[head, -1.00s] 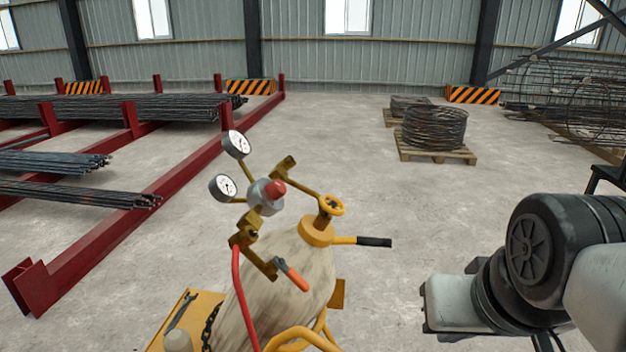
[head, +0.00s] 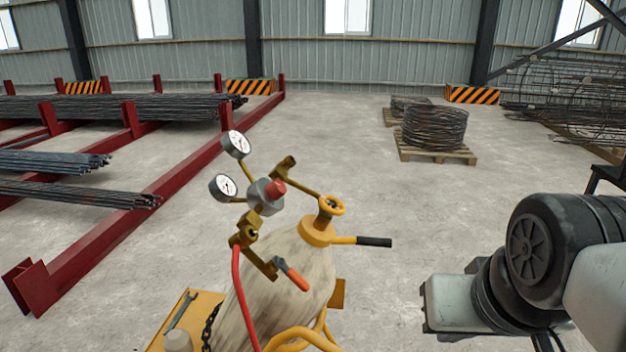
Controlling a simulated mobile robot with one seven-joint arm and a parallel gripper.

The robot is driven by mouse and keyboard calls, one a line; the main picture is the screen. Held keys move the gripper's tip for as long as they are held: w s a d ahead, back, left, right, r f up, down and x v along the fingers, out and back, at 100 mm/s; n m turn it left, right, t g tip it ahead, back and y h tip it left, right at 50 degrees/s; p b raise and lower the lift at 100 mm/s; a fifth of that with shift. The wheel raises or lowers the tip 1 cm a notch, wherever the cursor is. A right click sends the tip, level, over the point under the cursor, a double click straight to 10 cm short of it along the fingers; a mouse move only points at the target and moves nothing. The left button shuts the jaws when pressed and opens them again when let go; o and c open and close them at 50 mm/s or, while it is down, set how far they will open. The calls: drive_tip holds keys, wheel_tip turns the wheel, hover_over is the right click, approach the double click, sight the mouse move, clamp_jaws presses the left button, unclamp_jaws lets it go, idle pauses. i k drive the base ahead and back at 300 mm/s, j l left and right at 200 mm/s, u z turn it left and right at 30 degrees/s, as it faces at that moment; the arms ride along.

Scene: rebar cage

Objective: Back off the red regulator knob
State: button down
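Two round white-faced gauges (head: 236,144) stand on stems at the regulator's upper left. A yellow valve handwheel (head: 331,205) is on the cylinder's top, to the right of the knob. A red hose (head: 241,290) runs down from a brass fitting. A lever with an orange grip (head: 292,275) hangs below the regulator. My arm is at the lower right, apart from the cylinder. My gripper's fingers cannot be made out.
A yellow cart (head: 178,318) holds the cylinder, with a wrench (head: 180,310) on its tray. A black-gripped handle (head: 373,242) sticks out right of the cylinder. A red rack (head: 150,205) with rebar lies left. Wire coils (head: 434,127) sit on a pallet behind; floor between is clear.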

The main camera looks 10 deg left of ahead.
sight(276, 189)
drive_tip(key=l+u, duration=0.35)
drive_tip(key=i+l+u, duration=0.1)
drive_tip(key=l+u, duration=0.55)
